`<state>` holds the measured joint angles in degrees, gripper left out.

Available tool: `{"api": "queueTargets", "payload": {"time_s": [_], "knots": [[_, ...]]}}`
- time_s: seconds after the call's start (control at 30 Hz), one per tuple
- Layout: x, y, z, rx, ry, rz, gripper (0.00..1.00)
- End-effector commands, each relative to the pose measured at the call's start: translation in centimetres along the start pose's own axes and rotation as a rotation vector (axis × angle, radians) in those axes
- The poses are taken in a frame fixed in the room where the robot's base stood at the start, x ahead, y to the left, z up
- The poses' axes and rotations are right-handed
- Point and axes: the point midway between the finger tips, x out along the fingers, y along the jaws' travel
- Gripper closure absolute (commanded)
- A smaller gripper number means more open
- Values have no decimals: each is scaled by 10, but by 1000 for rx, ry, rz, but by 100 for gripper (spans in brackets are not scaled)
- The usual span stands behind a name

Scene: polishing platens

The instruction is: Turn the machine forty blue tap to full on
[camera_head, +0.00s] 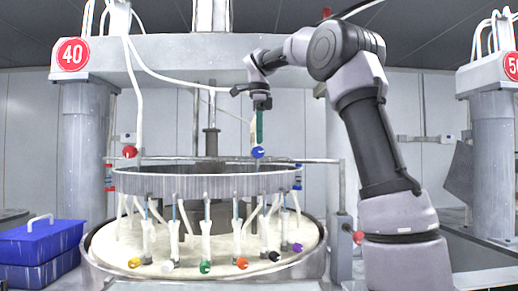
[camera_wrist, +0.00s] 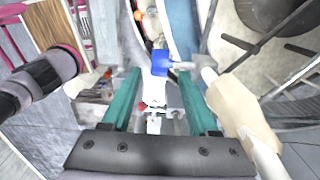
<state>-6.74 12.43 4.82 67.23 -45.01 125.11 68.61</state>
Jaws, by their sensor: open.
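The blue tap (camera_head: 258,152) sits at the right end of the rail over the ring of the machine with the red 40 sign (camera_head: 71,54). A small pale mark shows on its face. My gripper (camera_head: 259,140) points down just above this tap, its teal fingers seen edge-on. In the wrist view my gripper (camera_wrist: 158,76) is open, with a teal finger on each side. The blue tap (camera_wrist: 160,63) shows near the fingertips, between their lines. I cannot tell whether a finger touches it.
A red tap (camera_head: 129,152) is at the left of the same rail. Several coloured taps, including a green one (camera_head: 205,267), hang below the ring (camera_head: 210,182). A blue box (camera_head: 40,243) stands at lower left. A pale pipe (camera_wrist: 245,115) runs close to the right finger.

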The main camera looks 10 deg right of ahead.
Motion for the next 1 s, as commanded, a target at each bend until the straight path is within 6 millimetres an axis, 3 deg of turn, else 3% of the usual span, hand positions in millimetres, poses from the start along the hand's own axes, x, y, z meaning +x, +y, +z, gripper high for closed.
{"api": "queueTargets", "payload": {"time_s": [0.23,0.63,0.8,1.0], "knots": [[34,0,0,-1,0,1,40],[41,0,0,0,-1,-1,40],[40,0,0,0,-1,-1,100],[40,0,0,0,-5,-1,100]]}}
